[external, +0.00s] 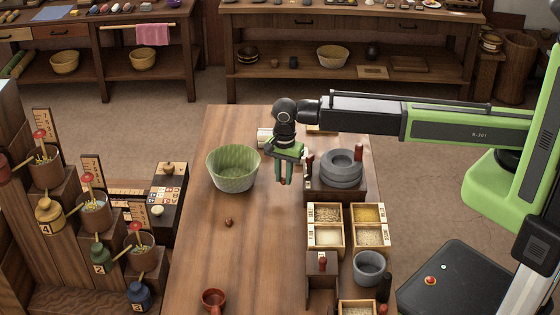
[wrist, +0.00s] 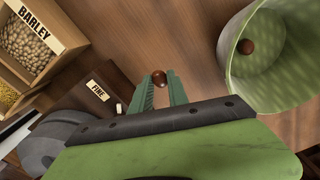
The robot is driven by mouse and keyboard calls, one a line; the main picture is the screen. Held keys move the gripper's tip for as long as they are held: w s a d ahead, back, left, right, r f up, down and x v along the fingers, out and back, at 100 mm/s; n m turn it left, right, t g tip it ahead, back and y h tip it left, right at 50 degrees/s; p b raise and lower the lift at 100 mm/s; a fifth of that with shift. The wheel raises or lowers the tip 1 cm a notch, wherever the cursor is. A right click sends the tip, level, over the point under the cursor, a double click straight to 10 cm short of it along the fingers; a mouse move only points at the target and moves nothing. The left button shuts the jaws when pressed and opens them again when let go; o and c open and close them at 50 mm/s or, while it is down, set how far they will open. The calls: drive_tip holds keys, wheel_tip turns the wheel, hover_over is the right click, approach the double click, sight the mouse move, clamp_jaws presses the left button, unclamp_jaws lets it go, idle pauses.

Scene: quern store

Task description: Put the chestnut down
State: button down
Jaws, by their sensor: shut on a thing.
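My gripper (external: 284,182) hangs over the table just right of the green bowl (external: 233,178), pointing down. In the wrist view its green fingers (wrist: 162,90) are closed on a small brown chestnut (wrist: 159,77) at their tips. The held chestnut is hard to make out in the external view. Another brown chestnut (wrist: 245,46) shows inside the green bowl (wrist: 290,88) in the wrist view. One more small brown chestnut (external: 228,222) lies on the bare wood in front of the bowl.
Right of my gripper stands a grey stone quern (external: 341,168). In front of it are divided grain boxes (external: 328,215), a grey mortar (external: 369,268) and dark blocks. A red cup (external: 213,299) stands at the front. The table's left middle (external: 195,245) is clear.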

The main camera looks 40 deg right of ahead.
sight(283, 184)
drive_tip(key=shift+a+f, duration=0.15)
drive_tip(key=shift+a, duration=0.05)
wheel_tip(283, 184, down, 4)
drive_tip(key=b, duration=0.4)
drive_tip(key=shift+f, duration=0.15)
drive_tip(key=c, duration=1.3)
unclamp_jaws()
wheel_tip(283, 184, up, 13)
drive_tip(key=p, duration=1.2)
drive_tip(key=shift+s+f, duration=0.1)
drive_tip(key=shift+f, duration=0.05)
drive_tip(key=shift+f, duration=0.15)
